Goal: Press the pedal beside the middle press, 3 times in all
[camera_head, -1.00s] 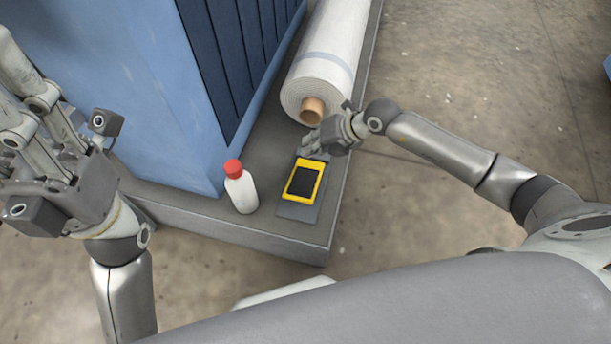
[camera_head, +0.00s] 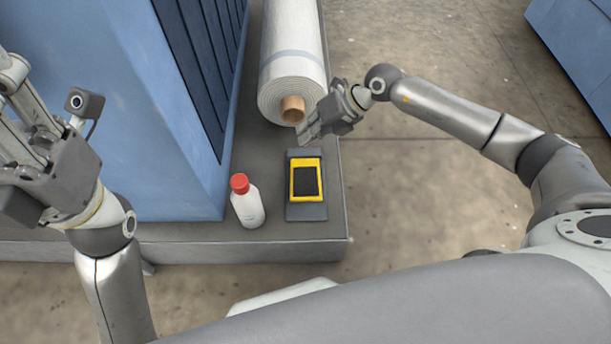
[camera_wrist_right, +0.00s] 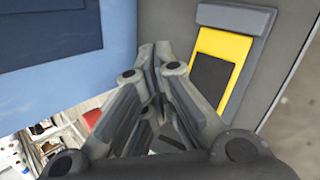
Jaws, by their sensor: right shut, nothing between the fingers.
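The pedal (camera_head: 306,181), a yellow frame with a black pad on a grey base, lies on the grey plinth beside the blue press (camera_head: 170,130). It also shows at the upper right of the right wrist view (camera_wrist_right: 222,66). My right gripper (camera_head: 304,137) is shut and empty, its fingertips just beyond the pedal's far end in the head view, apparently above it. In the wrist view its fingertips (camera_wrist_right: 156,52) show left of the pedal, over the plinth. My left gripper (camera_head: 20,115) is at the left edge, away from the pedal; its fingertips are partly cut off.
A white bottle with a red cap (camera_head: 247,202) stands on the plinth (camera_head: 290,248) left of the pedal. A white roll with a brown core (camera_head: 293,60) lies behind the pedal. Another blue machine (camera_head: 580,50) is at the upper right. The concrete floor between is clear.

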